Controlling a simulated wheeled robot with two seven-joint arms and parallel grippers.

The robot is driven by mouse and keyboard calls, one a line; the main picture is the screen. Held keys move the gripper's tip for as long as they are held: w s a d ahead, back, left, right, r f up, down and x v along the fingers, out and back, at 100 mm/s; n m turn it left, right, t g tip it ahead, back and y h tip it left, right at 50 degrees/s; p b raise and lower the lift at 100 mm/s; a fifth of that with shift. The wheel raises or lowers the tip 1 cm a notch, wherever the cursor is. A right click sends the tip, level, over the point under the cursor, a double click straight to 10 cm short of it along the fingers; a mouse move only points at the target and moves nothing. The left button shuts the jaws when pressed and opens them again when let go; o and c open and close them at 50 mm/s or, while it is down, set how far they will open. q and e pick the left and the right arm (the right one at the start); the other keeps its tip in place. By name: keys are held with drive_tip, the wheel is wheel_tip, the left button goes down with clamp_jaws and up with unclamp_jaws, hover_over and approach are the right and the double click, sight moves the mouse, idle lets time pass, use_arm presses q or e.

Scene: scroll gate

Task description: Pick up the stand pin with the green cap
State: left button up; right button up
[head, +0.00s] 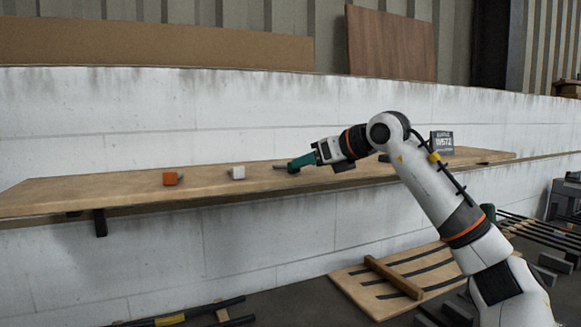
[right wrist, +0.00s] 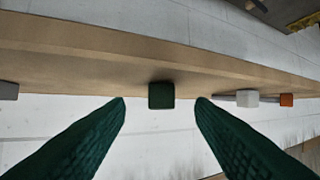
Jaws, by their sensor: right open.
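In the right wrist view, the dark green cap (right wrist: 161,95) of the stand pin sits on the wooden shelf, centred between and just beyond my two green fingertips. My right gripper (right wrist: 160,99) is open, with empty space between its fingers and the cap apart from them. In the head view, my right gripper (head: 292,165) is over the shelf from the right, its fingers pointing left. There, the green cap is mostly hidden by the fingers or blends with them. My left gripper is not in view.
The shelf (head: 120,190) also carries a white-capped pin (head: 238,173) and an orange-capped pin (head: 170,179), both left of the gripper in the head view. A dark sign (head: 442,142) stands farther right. A white wall backs the shelf. A slatted wooden panel (head: 345,283) lies below.

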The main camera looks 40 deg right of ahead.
sight(300, 174)
drive_tip(key=x, duration=0.3)
drive_tip(key=shift+w+a+f, duration=0.1)
drive_tip(key=shift+w+f, duration=0.05)
drive_tip(key=shift+w, duration=0.2)
drive_tip(key=shift+s, duration=0.1)
drive_tip(key=shift+c, duration=0.2)
clamp_jaws()
